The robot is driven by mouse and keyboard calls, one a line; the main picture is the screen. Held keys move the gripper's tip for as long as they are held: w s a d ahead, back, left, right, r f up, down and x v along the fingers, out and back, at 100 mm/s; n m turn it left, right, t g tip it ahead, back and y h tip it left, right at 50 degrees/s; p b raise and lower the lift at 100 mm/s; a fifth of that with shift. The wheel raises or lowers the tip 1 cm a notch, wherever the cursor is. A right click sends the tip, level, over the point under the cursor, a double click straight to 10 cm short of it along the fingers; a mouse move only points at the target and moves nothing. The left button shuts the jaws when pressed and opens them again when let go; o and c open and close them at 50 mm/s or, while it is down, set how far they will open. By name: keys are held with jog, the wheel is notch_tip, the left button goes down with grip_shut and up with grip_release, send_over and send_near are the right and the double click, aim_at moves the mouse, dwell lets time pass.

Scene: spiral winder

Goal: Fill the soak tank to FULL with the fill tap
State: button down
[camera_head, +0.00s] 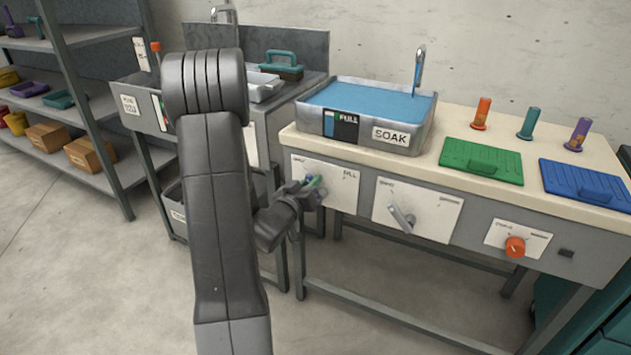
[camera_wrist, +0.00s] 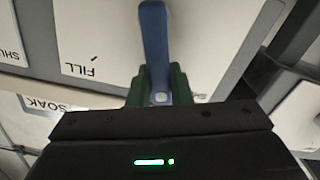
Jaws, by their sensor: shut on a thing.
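The soak tank (camera_head: 422,138) is a grey basin labelled SOAK on the left of the bench. Blue water (camera_head: 365,100) shows inside it, close below the rim. A gauge marked FULL (camera_head: 343,127) is on its front. The fill tap is a blue lever (camera_wrist: 153,40) on a white panel marked FILL (camera_head: 345,188). My gripper (camera_head: 312,187) is at this panel. In the wrist view my gripper (camera_wrist: 157,90) has its green fingers shut on the lever's end. My gripper hides most of the lever in the head view.
A second panel with a grey lever (camera_head: 402,220) and an orange knob (camera_head: 515,246) are to the right on the bench front. Green (camera_head: 482,160) and blue (camera_head: 590,187) trays lie on the bench. A sink stand is left, behind my arm. Shelves stand far left.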

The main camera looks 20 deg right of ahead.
jog(key=shift+w+a+f+n+p, duration=0.2)
jog(key=shift+n, duration=0.55)
jog(key=shift+w+a+f+n+p, duration=0.2)
jog(key=shift+w+n, duration=0.05)
jog(key=shift+n, duration=0.45)
jog(key=shift+w+a+f+n+p, duration=0.2)
jog(key=shift+n, duration=0.55)
jog(key=c, duration=1.3)
grip_release()
jog(key=shift+a, duration=0.1)
jog(key=p+v, duration=0.1)
jog(key=v, duration=1.2)
jog(key=shift+s+a, duration=0.25)
